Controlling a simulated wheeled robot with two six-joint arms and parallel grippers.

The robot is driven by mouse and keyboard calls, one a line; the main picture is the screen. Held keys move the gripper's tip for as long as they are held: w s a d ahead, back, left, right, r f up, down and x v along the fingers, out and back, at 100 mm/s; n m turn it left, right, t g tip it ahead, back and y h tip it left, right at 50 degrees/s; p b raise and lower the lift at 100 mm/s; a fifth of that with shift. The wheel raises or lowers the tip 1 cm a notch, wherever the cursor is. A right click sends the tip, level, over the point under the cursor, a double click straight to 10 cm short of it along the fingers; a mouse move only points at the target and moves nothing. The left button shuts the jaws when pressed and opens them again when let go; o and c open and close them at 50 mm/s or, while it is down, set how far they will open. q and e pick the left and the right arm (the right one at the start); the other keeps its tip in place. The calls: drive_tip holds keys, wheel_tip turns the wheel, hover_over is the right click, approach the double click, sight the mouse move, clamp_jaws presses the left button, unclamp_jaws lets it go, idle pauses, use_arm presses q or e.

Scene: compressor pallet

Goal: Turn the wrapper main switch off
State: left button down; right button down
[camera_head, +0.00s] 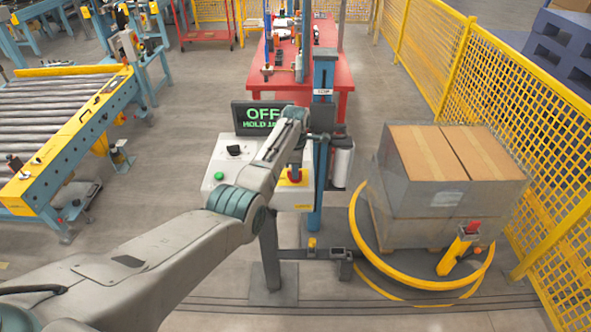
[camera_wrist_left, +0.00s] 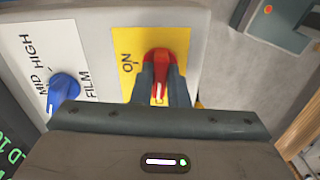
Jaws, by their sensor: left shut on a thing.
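The wrapper main switch (camera_wrist_left: 165,58) is a red knob on a yellow plate (camera_wrist_left: 128,45) marked ON, on the grey control box. A white mark shows on the knob. My left gripper (camera_wrist_left: 162,88) is shut on the red knob. In the head view my left arm reaches over the control box (camera_head: 220,165), and the gripper (camera_head: 293,174) is at the yellow plate, mostly hiding the knob. A dark display (camera_head: 263,115) behind the box shows green text, OFF, with a partly covered HOLD line below. My right gripper is not in view.
A blue knob (camera_wrist_left: 65,88) beside the switch has MID, HIGH and FILM labels. A green button (camera_head: 219,176) and a black knob (camera_head: 234,150) sit on the box. A blue mast (camera_head: 322,100) and a wrapped pallet load (camera_head: 445,185) stand to the right.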

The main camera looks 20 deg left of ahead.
use_arm(q)
drive_tip(key=shift+w+r+n, duration=0.1)
drive_tip(key=shift+r+n, duration=0.1)
drive_tip(key=shift+n, duration=0.4)
drive_tip(key=c, duration=1.6)
unclamp_jaws()
drive_tip(key=shift+o, duration=0.8)
drive_tip(key=shift+f, duration=0.1)
wheel_tip(320, 180, up, 11)
drive_tip(key=b, duration=0.4)
drive_tip(key=shift+f, duration=0.1)
